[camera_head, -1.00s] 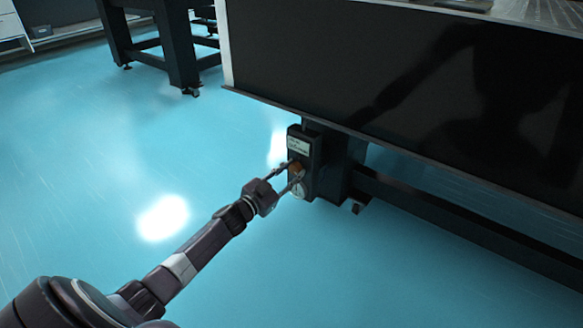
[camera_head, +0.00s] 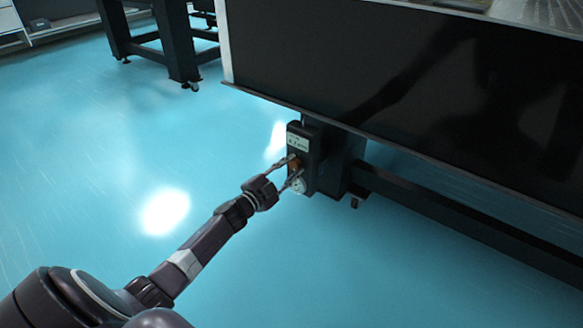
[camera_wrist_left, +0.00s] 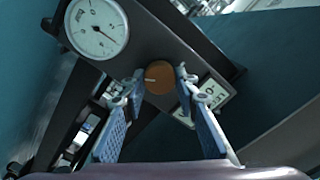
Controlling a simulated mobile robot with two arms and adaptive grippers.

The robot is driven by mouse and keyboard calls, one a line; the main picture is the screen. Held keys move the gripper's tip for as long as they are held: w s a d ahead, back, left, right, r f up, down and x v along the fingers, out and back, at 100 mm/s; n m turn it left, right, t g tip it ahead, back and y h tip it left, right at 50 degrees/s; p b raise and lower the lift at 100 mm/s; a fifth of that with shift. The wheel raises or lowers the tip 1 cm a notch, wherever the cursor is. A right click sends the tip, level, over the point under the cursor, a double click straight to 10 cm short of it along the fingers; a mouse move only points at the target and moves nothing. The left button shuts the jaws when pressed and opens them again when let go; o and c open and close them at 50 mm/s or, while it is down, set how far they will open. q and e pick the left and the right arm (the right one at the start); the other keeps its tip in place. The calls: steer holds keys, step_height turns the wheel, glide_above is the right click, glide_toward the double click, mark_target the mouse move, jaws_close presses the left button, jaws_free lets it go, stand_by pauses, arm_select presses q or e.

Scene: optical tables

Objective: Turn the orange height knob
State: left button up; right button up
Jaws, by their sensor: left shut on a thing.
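The orange height knob (camera_head: 295,163) is on a dark control box (camera_head: 315,160) fixed near the table leg, below the tabletop's edge. In the left wrist view the round knob (camera_wrist_left: 159,77) has a pale mark on its face. My left gripper (camera_head: 297,166) is shut on the knob, one finger on each side; its fingers also show in the wrist view (camera_wrist_left: 160,74). A pale display (camera_head: 299,142) is above the knob and a white round dial gauge (camera_wrist_left: 97,27) is below it. My right gripper is not in view.
The large optical table (camera_head: 400,75) with black side panel overhangs the box. A dark lower beam (camera_head: 450,208) runs right from its leg. Another dark table frame (camera_head: 175,45) stands at the back left. The blue floor (camera_head: 90,160) on the left is clear.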

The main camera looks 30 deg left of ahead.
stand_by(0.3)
arm_select(q)
steer(key=o, duration=1.1)
steer(key=shift+o, duration=0.2)
steer(key=shift+s, duration=0.15)
steer(key=s, duration=1.1)
steer(key=shift+s+a, duration=0.35)
steer(key=shift+a, duration=0.05)
